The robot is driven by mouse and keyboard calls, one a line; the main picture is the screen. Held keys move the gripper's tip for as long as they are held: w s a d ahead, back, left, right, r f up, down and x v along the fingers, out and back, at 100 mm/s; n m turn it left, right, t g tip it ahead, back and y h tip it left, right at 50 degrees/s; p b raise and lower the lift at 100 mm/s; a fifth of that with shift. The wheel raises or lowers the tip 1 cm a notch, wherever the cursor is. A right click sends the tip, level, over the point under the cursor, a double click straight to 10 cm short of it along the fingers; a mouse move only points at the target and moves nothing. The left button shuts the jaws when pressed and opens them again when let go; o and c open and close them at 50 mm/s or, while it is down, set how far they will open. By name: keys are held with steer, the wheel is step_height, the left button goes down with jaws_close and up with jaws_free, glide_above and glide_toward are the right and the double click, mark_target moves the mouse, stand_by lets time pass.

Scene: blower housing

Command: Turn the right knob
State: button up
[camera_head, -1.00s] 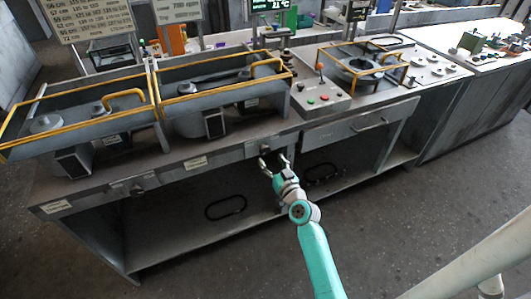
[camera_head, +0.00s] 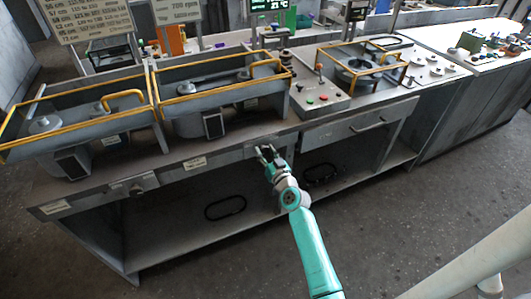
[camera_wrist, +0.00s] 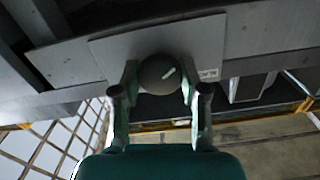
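The right knob (camera_wrist: 160,73) is a round dark knob with a pale mark on its face, on a grey plate (camera_wrist: 110,55) in the wrist view. My gripper (camera_wrist: 160,85) has one finger on each side of it, close against its edges, and appears shut on it. In the head view my gripper (camera_head: 267,150) is at the bench's front edge, and its fingers largely hide the right knob. The left knob (camera_head: 137,189) sits on the same front edge, further left, clear of my arm.
The long grey bench (camera_head: 200,148) carries yellow-railed housings (camera_head: 215,90) on top. A control box (camera_head: 318,97) with buttons stands right of them. A drawer (camera_head: 350,128) is right of my gripper. An open shelf (camera_head: 190,233) lies below; the floor in front is clear.

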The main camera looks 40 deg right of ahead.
stand_by(0.3)
steer(key=m, duration=0.3)
steer(key=shift+m, duration=2.2)
steer(key=o, duration=1.1)
steer(key=shift+o, duration=0.2)
steer(key=shift+s, duration=0.1)
steer(key=v, duration=1.1)
steer(key=shift+s, duration=0.4)
